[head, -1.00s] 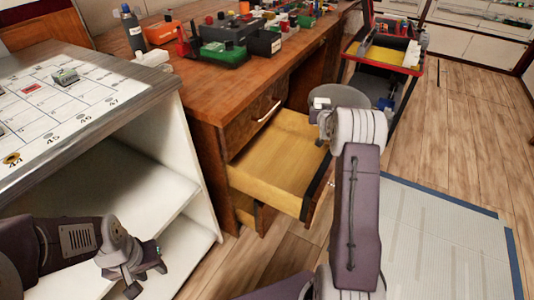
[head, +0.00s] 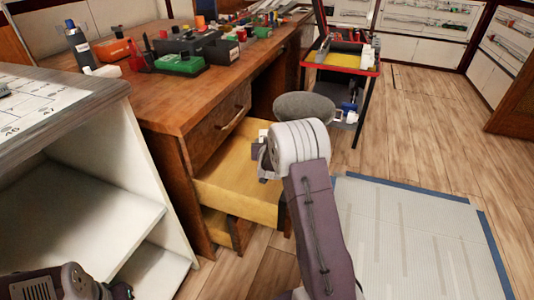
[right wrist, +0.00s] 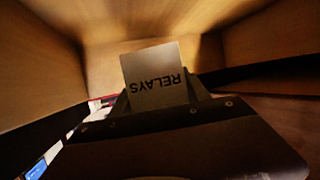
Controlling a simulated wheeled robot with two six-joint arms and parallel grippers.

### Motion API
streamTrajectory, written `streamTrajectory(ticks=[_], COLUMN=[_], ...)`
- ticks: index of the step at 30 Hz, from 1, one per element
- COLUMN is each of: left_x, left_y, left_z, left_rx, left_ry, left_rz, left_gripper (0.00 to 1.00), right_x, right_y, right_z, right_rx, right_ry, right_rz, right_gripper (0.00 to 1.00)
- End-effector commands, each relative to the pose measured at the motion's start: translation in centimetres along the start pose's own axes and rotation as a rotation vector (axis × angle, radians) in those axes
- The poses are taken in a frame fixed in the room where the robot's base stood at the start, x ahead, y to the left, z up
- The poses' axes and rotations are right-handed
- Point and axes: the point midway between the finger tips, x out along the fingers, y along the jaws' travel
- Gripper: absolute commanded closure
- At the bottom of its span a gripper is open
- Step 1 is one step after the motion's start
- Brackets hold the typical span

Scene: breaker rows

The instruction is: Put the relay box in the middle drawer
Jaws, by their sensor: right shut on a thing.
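The relay box (right wrist: 155,75), a pale block lettered RELAYS, shows upside down in the right wrist view. My right gripper (right wrist: 160,98) is shut on it. The middle drawer (head: 238,194) of the wooden desk is pulled open, with a light wood inside. In the head view my right gripper (head: 264,158) is over or within the drawer's far right part, mostly hidden by my wrist. Wooden walls surround the box in the wrist view; whether it touches the drawer floor is not clear. My left gripper (head: 120,291) is at the bottom left, partly cut off, its jaws unclear.
A closed drawer with a handle (head: 236,116) is above the open one. A lower drawer (head: 216,226) sticks out slightly. A white shelf unit (head: 128,205) stands at left. A grey stool (head: 304,106) and a red-edged cart (head: 340,68) are beyond. Tools cover the desk top (head: 150,100).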

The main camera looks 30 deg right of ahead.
Motion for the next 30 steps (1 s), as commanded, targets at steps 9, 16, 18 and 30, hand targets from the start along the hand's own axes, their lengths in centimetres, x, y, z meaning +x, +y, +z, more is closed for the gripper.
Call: streamTrajectory(ticks=[9, 16, 18, 30], left_x=[2.8, 3.1, 3.2, 3.5], left_y=[-0.1, -0.1, -0.1, -0.1], left_z=[0.3, 0.3, 0.3, 0.4], left_rx=[0.0, 0.0, 0.0, 0.0], left_ry=[-0.001, 0.0, 0.0, 0.0], left_rz=[0.0, 0.0, 0.0, 0.0], left_gripper=[0.64, 0.64, 0.64, 0.64], right_x=[1.4, 1.5, 1.6, 1.8], right_y=[0.0, 0.0, 0.0, 0.0], right_z=[3.2, 3.6, 3.8, 4.4], right_rx=[0.001, 0.0, 0.0, 0.0], right_ry=[0.001, 0.0, 0.0, -0.001], right_rz=[-0.001, -0.001, -0.001, -0.001], right_gripper=[0.97, 0.97, 0.97, 0.24])
